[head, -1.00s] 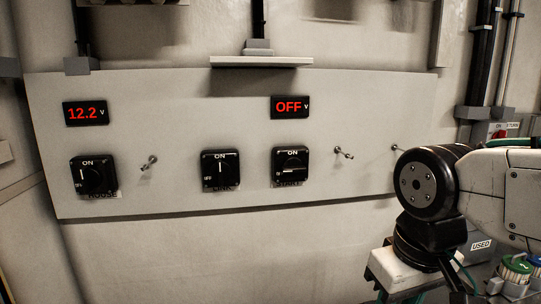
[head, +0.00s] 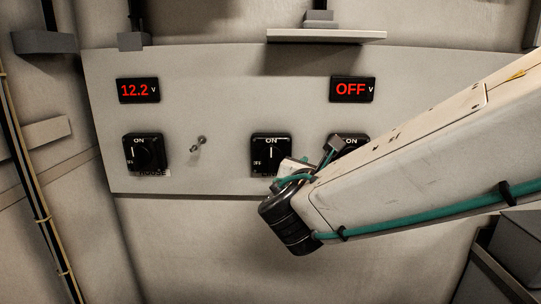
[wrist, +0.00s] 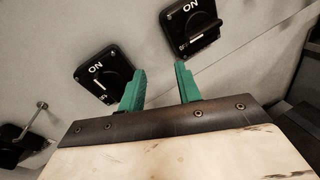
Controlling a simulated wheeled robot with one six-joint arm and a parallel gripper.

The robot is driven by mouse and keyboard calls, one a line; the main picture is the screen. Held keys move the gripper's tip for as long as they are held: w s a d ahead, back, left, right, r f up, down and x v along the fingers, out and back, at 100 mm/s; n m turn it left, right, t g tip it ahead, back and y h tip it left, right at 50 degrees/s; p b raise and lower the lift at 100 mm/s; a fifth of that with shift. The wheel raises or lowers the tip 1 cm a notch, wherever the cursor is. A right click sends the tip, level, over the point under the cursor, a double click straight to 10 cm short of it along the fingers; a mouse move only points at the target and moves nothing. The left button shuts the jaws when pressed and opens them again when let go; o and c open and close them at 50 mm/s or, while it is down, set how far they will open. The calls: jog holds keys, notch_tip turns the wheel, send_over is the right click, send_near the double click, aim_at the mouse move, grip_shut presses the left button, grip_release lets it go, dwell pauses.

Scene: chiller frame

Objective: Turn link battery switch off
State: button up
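Two black rotary switches sit side by side in the wrist view, each marked ON. The left one (wrist: 104,73) is the middle switch (head: 271,150) of the panel in the head view, its white line upright toward ON. The right one (wrist: 191,27) is largely covered by my arm in the head view, where its top edge (head: 350,138) shows. I cannot read which label says link. My gripper (wrist: 160,86) is open and empty, its green fingers apart in front of the panel near the left switch. Whether a finger touches that switch I cannot tell.
The house switch (head: 145,153) is at the panel's left, with a metal toggle (head: 198,144) beside it. One display (head: 138,90) reads 12.2 V; the other (head: 352,89) reads OFF. A ledge (head: 326,36) juts out above. The wall below the panel is clear.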

aim_at(271, 154)
jog(key=a+n+t+y, duration=0.2)
jog(key=a+n+y, duration=0.3)
jog(key=a, duration=0.4)
jog(key=shift+n+h, duration=0.3)
jog(key=shift+n, duration=0.1)
jog(key=w, duration=0.8)
jog(key=shift+d, duration=0.2)
grip_shut()
